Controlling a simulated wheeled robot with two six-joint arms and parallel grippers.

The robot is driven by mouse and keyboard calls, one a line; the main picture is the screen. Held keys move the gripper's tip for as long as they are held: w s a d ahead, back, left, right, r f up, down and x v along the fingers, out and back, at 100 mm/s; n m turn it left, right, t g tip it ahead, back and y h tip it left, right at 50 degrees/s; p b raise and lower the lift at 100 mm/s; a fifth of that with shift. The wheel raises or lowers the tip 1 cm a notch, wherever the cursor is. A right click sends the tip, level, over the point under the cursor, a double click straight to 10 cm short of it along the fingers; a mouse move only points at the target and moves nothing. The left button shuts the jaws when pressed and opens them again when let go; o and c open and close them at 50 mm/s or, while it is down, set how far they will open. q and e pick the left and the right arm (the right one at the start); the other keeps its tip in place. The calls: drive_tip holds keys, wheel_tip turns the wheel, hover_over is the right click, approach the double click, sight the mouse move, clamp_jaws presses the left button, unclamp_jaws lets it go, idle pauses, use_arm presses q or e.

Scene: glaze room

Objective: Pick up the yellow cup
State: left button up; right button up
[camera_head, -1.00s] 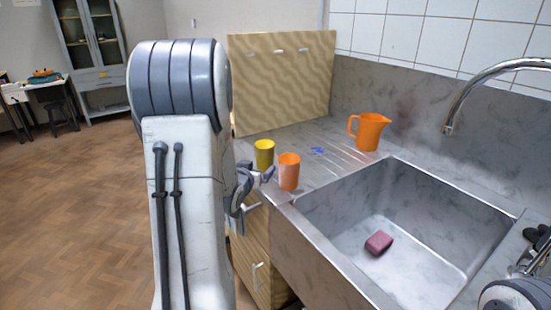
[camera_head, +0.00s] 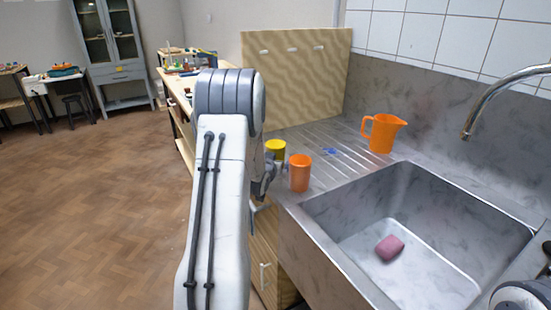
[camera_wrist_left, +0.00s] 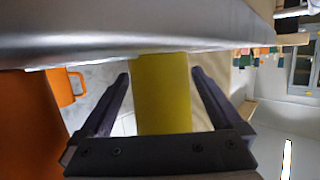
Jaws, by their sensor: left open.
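In the left wrist view the yellow cup (camera_wrist_left: 163,95) shows between the two dark fingers. My left gripper (camera_head: 268,172) is open at the drainboard's left edge, just in front of the yellow cup and left of the orange cup (camera_head: 300,174). In the left wrist view the fingers (camera_wrist_left: 161,80) stand on either side of the cup with gaps. Whether they reach fully around it I cannot tell. My right gripper is out of view.
An orange jug (camera_head: 382,133) stands behind on the drainboard, near a small blue item (camera_head: 331,151). A steel sink (camera_head: 345,215) with a pink sponge (camera_head: 390,248) lies to the right, under a tap (camera_head: 490,95). A wavy-patterned board (camera_head: 300,75) stands behind the cups.

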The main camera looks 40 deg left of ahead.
use_arm(q)
drive_tip(key=shift+x, duration=1.05)
drive_tip(key=shift+s+a, duration=0.1)
drive_tip(key=c, duration=1.4)
drive_tip(key=shift+r, duration=0.2)
